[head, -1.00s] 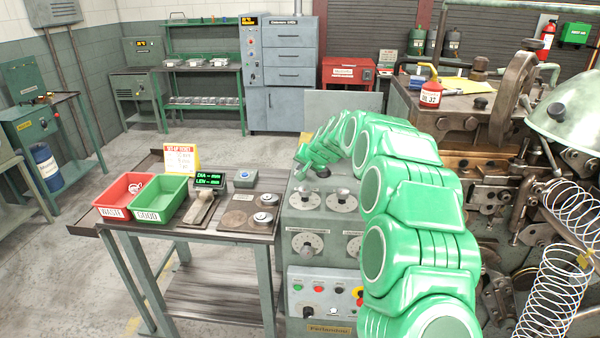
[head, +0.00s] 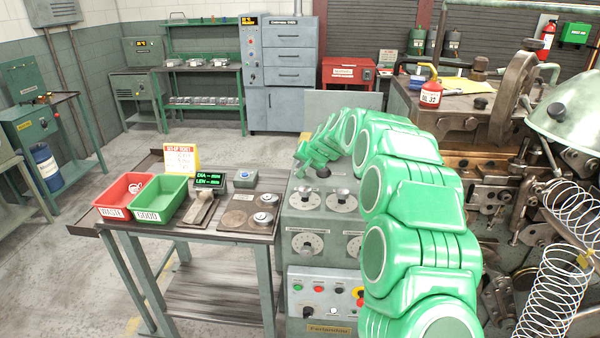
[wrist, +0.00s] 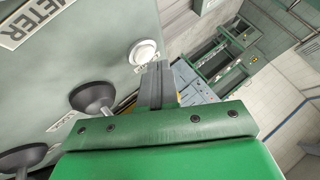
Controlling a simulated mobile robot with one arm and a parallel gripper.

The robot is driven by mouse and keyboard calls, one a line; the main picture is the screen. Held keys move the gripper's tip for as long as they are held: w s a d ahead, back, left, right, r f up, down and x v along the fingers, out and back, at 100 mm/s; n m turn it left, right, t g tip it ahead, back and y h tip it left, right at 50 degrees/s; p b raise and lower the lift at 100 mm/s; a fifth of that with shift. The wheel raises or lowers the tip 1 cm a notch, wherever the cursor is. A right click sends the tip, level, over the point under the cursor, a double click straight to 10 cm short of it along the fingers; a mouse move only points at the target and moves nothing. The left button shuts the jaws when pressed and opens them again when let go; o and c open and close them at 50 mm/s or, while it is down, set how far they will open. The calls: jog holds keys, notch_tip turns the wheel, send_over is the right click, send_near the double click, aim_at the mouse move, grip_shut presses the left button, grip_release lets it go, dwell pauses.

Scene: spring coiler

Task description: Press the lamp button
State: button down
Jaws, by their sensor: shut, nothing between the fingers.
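A round white button (wrist: 145,52) in a pale metal ring sits on the grey-green machine panel (wrist: 90,45) in the wrist view. It looks like the lamp button; I cannot tell whether it is lit. My gripper (wrist: 158,68) is shut and empty. Its fingertips are just beside the lower right edge of the button in the picture; whether they touch it is unclear. In the head view my gripper (head: 299,171) is small at the left edge of the machine console (head: 312,212), and I cannot make out the white button there.
Dark knobs (wrist: 92,97) stick out of the panel close to my fingers. A bench to the left holds a red bin (head: 127,190), a green bin (head: 160,200) and a small display (head: 209,180). Wire coils (head: 548,290) stand at the right. The floor at left is open.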

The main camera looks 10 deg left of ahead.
jog(key=shift+r, duration=3)
